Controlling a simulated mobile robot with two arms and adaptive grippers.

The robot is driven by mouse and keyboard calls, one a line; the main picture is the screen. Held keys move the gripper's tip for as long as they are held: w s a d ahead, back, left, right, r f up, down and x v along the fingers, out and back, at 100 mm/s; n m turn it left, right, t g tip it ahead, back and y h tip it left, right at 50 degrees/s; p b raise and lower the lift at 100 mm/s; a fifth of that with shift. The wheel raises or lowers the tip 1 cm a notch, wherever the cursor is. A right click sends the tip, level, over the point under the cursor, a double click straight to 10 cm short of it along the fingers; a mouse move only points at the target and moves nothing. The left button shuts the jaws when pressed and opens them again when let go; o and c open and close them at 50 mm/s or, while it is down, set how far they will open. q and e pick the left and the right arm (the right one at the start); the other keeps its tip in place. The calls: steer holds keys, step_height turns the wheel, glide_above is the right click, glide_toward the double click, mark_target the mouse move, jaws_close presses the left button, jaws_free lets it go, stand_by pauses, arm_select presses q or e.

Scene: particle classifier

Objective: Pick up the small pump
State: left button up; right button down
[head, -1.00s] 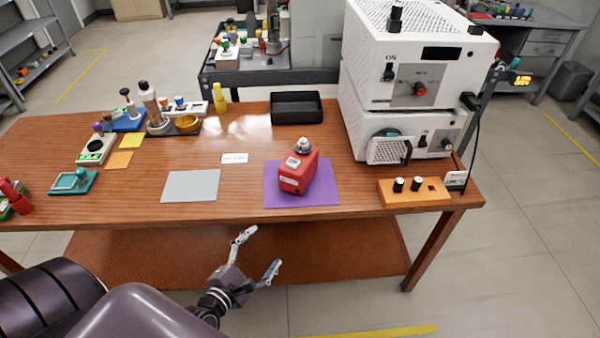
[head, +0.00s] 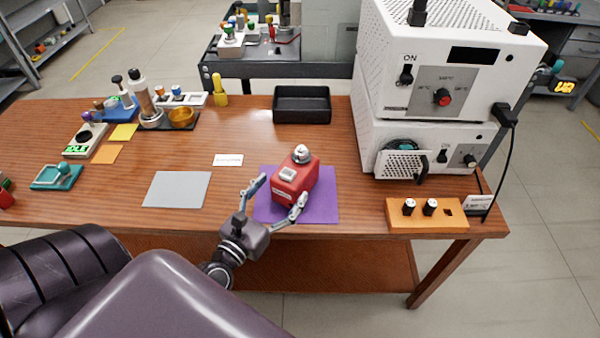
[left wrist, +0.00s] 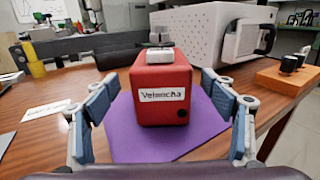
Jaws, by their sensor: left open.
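The small pump is a red box (head: 294,182) with a silver fitting on top, upright on a purple mat (head: 324,207) near the table's front edge. In the left wrist view the pump (left wrist: 161,92) is straight ahead, with a white label on its near face. My left gripper (head: 278,196) is open, its fingers to either side of the pump's near end. In the left wrist view the left gripper (left wrist: 166,118) shows both fingers spread, with gaps to the pump on both sides. My right gripper is not in view.
A white two-box oven (head: 430,85) stands at the right, behind an orange switch block (head: 425,213). A black tray (head: 302,104) lies behind the pump. A grey mat (head: 177,189) lies bare to the left. Bottles and small items stand farther left.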

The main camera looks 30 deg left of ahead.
mark_target(295, 167)
arm_select(q)
steer(key=shift+w+r+p, duration=0.2)
steer(key=shift+w+p, duration=0.15)
steer(key=shift+w, duration=0.65)
steer(key=w, duration=0.1)
steer(key=w+p, duration=0.1)
steer(key=w, duration=0.2)
steer(key=shift+a+r, duration=0.1)
steer(key=shift+r, duration=0.15)
steer(key=shift+w+f+p, duration=0.15)
steer(key=shift+w+p, duration=0.15)
steer(key=shift+w, duration=0.2)
steer(key=shift+c, duration=0.7)
steer(key=c, duration=1.7)
steer(key=shift+r, duration=0.2)
steer(key=shift+c, duration=0.3)
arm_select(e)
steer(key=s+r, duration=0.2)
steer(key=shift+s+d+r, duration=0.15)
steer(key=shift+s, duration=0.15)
